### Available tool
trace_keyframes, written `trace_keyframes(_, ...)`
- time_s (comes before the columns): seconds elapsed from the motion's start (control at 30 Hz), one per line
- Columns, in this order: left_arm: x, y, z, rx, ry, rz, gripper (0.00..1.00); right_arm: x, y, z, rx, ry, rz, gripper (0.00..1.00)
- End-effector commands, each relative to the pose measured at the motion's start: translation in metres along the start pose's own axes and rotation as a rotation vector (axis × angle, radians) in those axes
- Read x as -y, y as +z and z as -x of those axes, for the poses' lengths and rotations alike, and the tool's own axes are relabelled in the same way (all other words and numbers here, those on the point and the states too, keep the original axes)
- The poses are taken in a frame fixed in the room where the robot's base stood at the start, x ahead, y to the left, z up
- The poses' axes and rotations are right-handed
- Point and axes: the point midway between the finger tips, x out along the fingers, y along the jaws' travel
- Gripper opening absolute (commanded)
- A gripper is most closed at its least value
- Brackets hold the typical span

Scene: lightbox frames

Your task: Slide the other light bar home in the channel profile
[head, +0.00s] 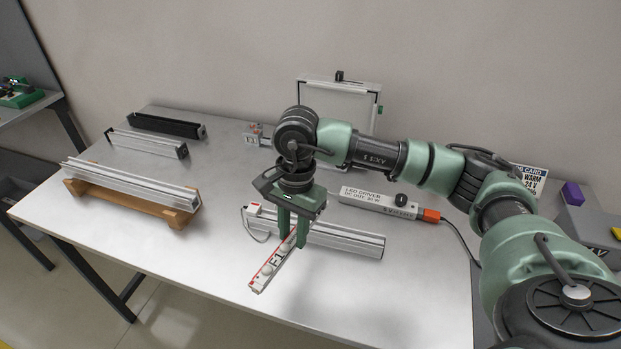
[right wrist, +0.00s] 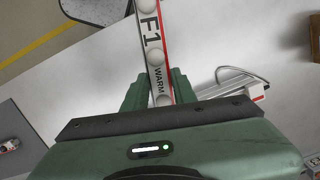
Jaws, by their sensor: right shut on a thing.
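My right gripper (head: 292,240) points down and is shut on a light bar (head: 268,270), white with a red edge, round lenses and the marking F1. The bar slants toward the table's front edge; it also shows in the right wrist view (right wrist: 153,45), between the fingers. A silver channel profile (head: 350,240) lies just behind and right of the bar. Its left end has a white block (head: 254,209) with a lead; the arm hides part of it. Another silver channel profile (head: 130,180) rests on a wooden cradle (head: 178,219) at left. My left gripper is not in view.
A black profile (head: 165,125) and a slim silver one (head: 147,143) lie at back left. A framed panel (head: 338,103) stands at the back. A LED driver (head: 378,201) with a cable lies right of centre. The front middle of the table is clear.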

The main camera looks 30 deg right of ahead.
Motion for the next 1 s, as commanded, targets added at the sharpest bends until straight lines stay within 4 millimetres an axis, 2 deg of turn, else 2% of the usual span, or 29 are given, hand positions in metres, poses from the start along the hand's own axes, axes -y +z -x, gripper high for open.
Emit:
trace_keyframes(0.03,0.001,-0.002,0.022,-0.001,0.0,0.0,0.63,0.004,-0.015,0.014,0.004,-0.015,-0.188,0.0)
trace_keyframes(0.2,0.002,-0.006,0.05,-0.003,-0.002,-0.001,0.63,0.011,-0.066,0.021,0.0,-0.086,-0.761,0.0)
trace_keyframes(0.3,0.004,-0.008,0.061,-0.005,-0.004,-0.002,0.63,0.009,-0.091,0.021,-0.002,-0.118,-1.019,0.0)
trace_keyframes(0.4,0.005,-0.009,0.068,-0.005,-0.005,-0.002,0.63,0.005,-0.108,0.02,-0.004,-0.142,-1.195,0.0)
trace_keyframes(0.57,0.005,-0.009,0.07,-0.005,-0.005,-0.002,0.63,0.003,-0.119,0.018,-0.003,-0.16,-1.312,0.0)
trace_keyframes(1.0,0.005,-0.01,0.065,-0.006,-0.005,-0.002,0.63,0.003,-0.12,0.016,-0.001,-0.162,-1.315,0.0)
